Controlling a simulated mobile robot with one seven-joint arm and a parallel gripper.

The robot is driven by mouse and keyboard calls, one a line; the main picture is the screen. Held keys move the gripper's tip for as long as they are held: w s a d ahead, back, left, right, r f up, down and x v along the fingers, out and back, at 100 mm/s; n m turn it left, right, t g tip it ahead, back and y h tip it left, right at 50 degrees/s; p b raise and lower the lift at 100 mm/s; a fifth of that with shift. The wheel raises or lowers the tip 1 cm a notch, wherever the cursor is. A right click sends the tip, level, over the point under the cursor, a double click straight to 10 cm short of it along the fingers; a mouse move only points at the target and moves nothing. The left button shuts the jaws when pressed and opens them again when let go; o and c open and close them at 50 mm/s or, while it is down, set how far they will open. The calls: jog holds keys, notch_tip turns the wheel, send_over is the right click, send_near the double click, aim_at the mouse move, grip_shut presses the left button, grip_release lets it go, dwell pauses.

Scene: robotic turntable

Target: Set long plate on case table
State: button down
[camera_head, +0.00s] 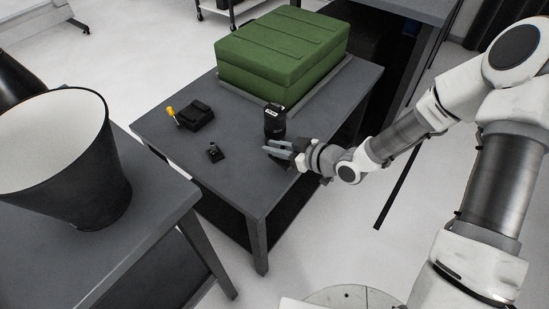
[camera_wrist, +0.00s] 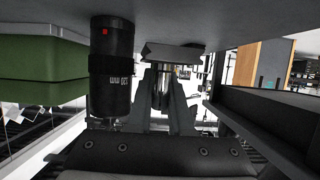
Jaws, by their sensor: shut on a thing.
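The case table (camera_head: 228,173) is a dark grey table with a green case on it. My gripper (camera_head: 283,151) is low over its right edge, beside a black lens-like cylinder. In the wrist view, where the tabletop is at the top, my gripper (camera_wrist: 160,78) is shut. A flat grey piece, seemingly the long plate (camera_wrist: 172,53), is at its fingertips, close against the tabletop; I cannot tell whether it touches. A shiny cylindrical part shows between the fingers. In the head view the plate is hard to tell from the fingers.
The black cylinder (camera_head: 275,121) stands close beside my gripper; it also shows in the wrist view (camera_wrist: 110,70). The green case (camera_head: 282,52) fills the back. A black device with a yellow knob (camera_head: 194,116) and a small black part (camera_head: 214,152) lie left. A bucket (camera_head: 75,170) stands on another table.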

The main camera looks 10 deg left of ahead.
aim_at(274, 158)
jog(key=shift+f+b, duration=0.95)
jog(key=shift+f, duration=1.05)
jog(key=shift+f, duration=0.15)
jog(key=c, duration=0.8)
grip_release()
